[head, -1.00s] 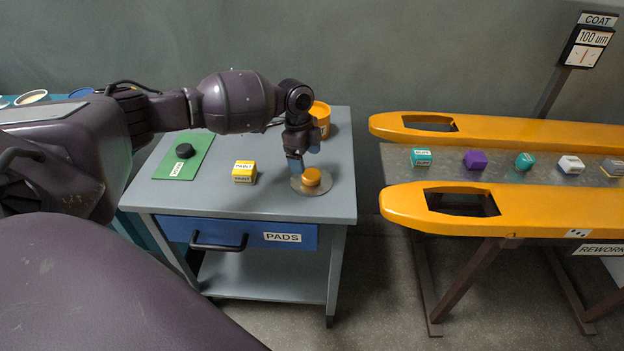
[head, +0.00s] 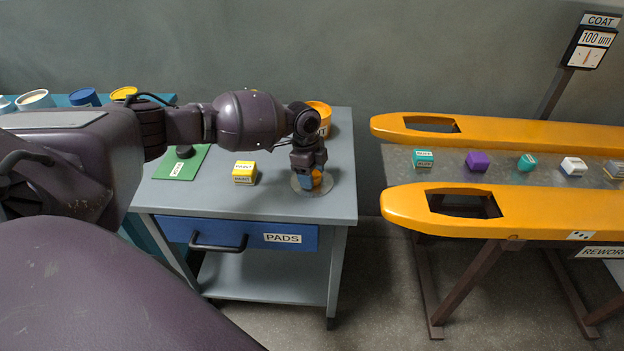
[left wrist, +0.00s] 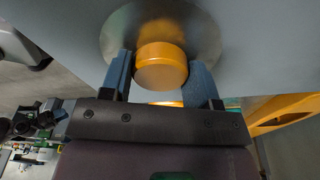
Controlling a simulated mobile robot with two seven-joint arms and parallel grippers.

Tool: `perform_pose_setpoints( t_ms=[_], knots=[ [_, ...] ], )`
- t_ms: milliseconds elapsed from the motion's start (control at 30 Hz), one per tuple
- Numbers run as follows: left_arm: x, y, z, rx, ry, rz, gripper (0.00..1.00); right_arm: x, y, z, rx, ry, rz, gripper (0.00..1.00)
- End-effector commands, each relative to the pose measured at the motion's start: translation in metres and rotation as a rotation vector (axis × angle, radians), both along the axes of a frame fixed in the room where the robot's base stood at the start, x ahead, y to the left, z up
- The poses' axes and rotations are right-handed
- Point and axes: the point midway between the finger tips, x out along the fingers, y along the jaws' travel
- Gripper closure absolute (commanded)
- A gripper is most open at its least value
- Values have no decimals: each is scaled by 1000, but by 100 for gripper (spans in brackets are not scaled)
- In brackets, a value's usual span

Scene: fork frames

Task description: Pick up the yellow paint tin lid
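The lid appears to be a flat round grey metal disc (head: 301,190) with an orange-yellow round knob (head: 317,178) on it, lying on the grey bench near its right edge. In the left wrist view the disc (left wrist: 204,33) and knob (left wrist: 161,66) show clearly. My left gripper (head: 311,184) points down over the knob and partly hides it in the head view. Its blue fingers (left wrist: 160,80) are open, one on each side of the knob. A narrow gap shows at the left finger; contact at the right one is unclear. My right gripper is not in view.
An open orange-yellow tin (head: 321,112) stands behind my gripper. A yellow block (head: 244,173) sits left of it, and a green mat (head: 180,167) farther left. An orange-framed table (head: 560,200) with several small objects stands right, across a floor gap.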

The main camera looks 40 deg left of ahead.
Motion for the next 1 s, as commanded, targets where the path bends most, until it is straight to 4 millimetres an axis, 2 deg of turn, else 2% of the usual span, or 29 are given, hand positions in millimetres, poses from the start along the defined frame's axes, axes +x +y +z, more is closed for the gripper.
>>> perform_pose_setpoints(
  t_ms=[33, 167, 433, 567, 767, 1000],
  knots=[
    [0, 0, 0, 0, 0, 0, 52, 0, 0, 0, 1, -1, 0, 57],
    [0, 0, 0, 0, 0, 0, 70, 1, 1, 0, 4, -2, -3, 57],
    [0, 0, 2, 0, -1, 0, 71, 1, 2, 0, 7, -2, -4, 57],
    [0, 0, 14, 0, -2, -1, 71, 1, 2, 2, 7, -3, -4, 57],
    [1, 0, 54, 0, -4, 0, 71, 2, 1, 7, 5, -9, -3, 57],
    [0, 0, 118, 1, -5, 0, 71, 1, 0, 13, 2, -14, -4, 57]
  ],
)
